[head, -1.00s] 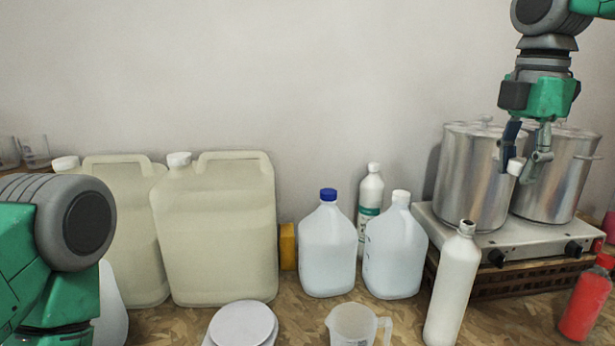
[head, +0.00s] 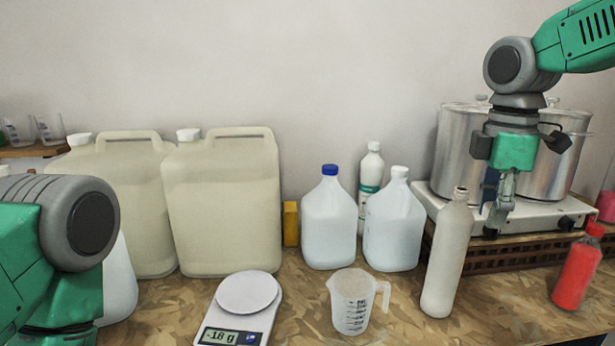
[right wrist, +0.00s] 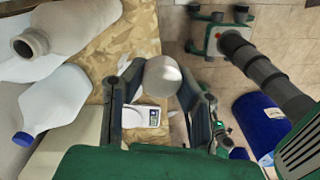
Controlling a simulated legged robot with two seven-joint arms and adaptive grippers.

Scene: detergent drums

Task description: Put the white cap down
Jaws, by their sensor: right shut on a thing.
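The white cap (right wrist: 163,77) is held between the two fingers of my right gripper (right wrist: 163,95) in the right wrist view. In the head view my right gripper (head: 494,212) hangs fingers down in front of the steel pots, right of the open white bottle (head: 447,258). I cannot clearly make out the cap there. The uncapped mouth of that bottle also shows in the right wrist view (right wrist: 30,44). My left arm comes in at the left of the head view, but its gripper is outside the picture.
A scale (head: 214,325) and a measuring cup (head: 353,312) stand at the front of the table. Two jugs (head: 329,228) (head: 393,230) and large canisters (head: 223,210) stand behind. A red bottle (head: 577,272) is at right. Bare table (head: 500,300) lies between it and the white bottle.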

